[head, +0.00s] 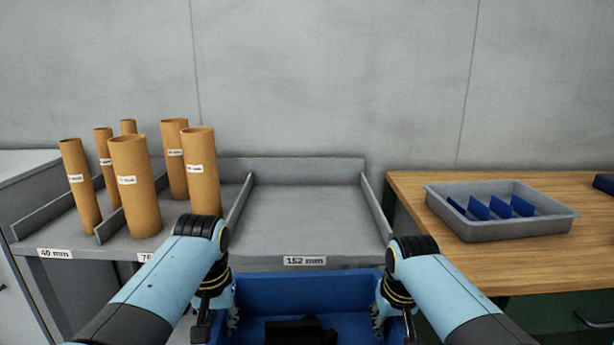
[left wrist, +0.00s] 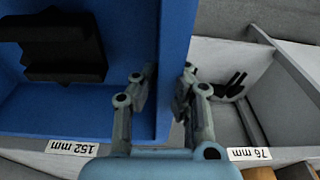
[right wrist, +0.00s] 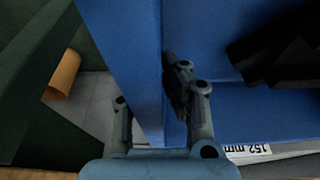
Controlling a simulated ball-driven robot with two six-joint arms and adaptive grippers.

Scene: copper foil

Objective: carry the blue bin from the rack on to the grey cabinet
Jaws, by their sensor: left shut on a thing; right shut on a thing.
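The blue bin (head: 325,282) is in front of the rack (head: 300,225), at the bottom of the head view, with a black object (head: 300,330) inside. My left gripper (head: 230,318) is shut on the bin's left wall, which stands between its fingers in the left wrist view (left wrist: 176,45). My right gripper (head: 381,318) is shut on the right wall, seen in the right wrist view (right wrist: 146,70). The rack lane labelled 152 mm is empty. A grey cabinet (head: 22,163) shows at the far left. The bin's underside is hidden.
Several brown tubes (head: 135,190) stand in the rack's left lanes. A wooden bench (head: 420,195) at right carries a grey tray (head: 480,228) with blue pieces. A tan tube (right wrist: 63,75) shows low down in the right wrist view. A wall closes the back.

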